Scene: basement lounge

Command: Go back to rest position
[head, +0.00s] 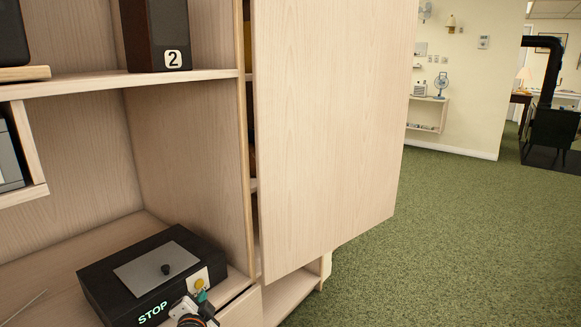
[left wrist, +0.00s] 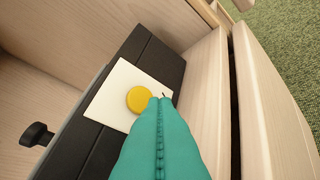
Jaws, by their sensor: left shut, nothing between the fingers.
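My left gripper (head: 202,296) is at the bottom of the head view, at the front right corner of a black box. Its teal fingers are pressed together and empty; they also fill the lower middle of the left wrist view (left wrist: 160,100). Their tips overlap the lower right edge of a round yellow button (left wrist: 140,99) on a white plate (left wrist: 121,92). I cannot tell whether they touch it. The black box (head: 105,275) has a grey lid with a black knob and glowing "STOP" letters. My right gripper is not in view.
The box sits in a pale wooden shelf unit (head: 170,160). A large open cabinet door (head: 325,120) stands just right of it. A dark speaker marked "2" (head: 155,35) is on the shelf above. Green carpet (head: 450,230) is clear to the right; a black stove (head: 553,130) stands far off.

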